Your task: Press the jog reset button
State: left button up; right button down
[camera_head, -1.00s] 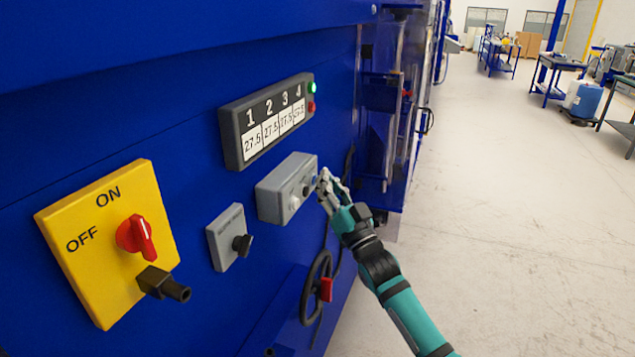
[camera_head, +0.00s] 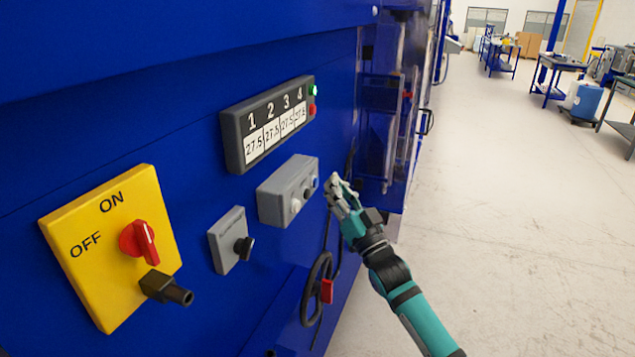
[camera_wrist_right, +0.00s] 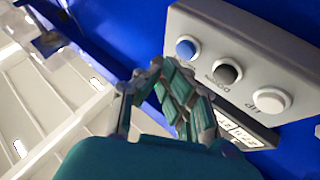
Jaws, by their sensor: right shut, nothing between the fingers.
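A grey control box (camera_head: 283,191) on the blue machine wall carries three round buttons. They are a blue button (camera_wrist_right: 187,48), a dark button (camera_wrist_right: 226,71) and a white button (camera_wrist_right: 271,101). In the head view the blue button (camera_head: 315,182) is at the box's right end. The lettering beside the buttons is too small or upside down to read surely, so I cannot tell which says jog reset. My right gripper (camera_head: 335,184) is shut and empty, just right of the blue button and apart from it. Its fingertips (camera_wrist_right: 163,75) show below-left of the blue button in the wrist view.
A display panel (camera_head: 268,122) with four readings is above the box. The floor (camera_head: 500,220) to the right is clear.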

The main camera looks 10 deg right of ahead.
jog(key=s+d, duration=0.1)
jog(key=d, duration=0.1)
jog(key=s+d+p, duration=0.1)
jog(key=d, duration=0.1)
jog(key=shift+s, duration=0.35)
jog(key=shift+a, duration=0.1)
notch_tip(320, 180, down, 27)
jog(key=s+d+m+g+h+b, duration=0.1)
jog(key=d+g+h+b, duration=0.15)
jog(key=g+h, duration=0.2)
jog(key=s+f+g+h, duration=0.15)
jog(key=s+f, duration=0.25)
jog(key=f, duration=0.4)
jog(key=s+f+g+y, duration=0.1)
jog(key=s+f+g, duration=0.1)
jog(key=s+f, duration=0.35)
jog(key=s+f+g+h, duration=0.1)
jog(key=s+f+g, duration=0.1)
jog(key=f, duration=0.8)
jog(key=s+f+n+g+h+b, duration=0.1)
jog(key=s+f+g, duration=0.3)
jog(key=s+f, duration=0.9)
jog(key=s+f+n+g+b, duration=0.15)
jog(key=s+f+g, duration=0.25)
jog(key=s+f, duration=0.95)
jog(key=s+a+g, duration=0.1)
jog(key=s+g, duration=0.2)
jog(key=s, duration=1.6)
jog(key=shift+s+b, duration=0.2)
jog(key=shift+b, duration=0.25)
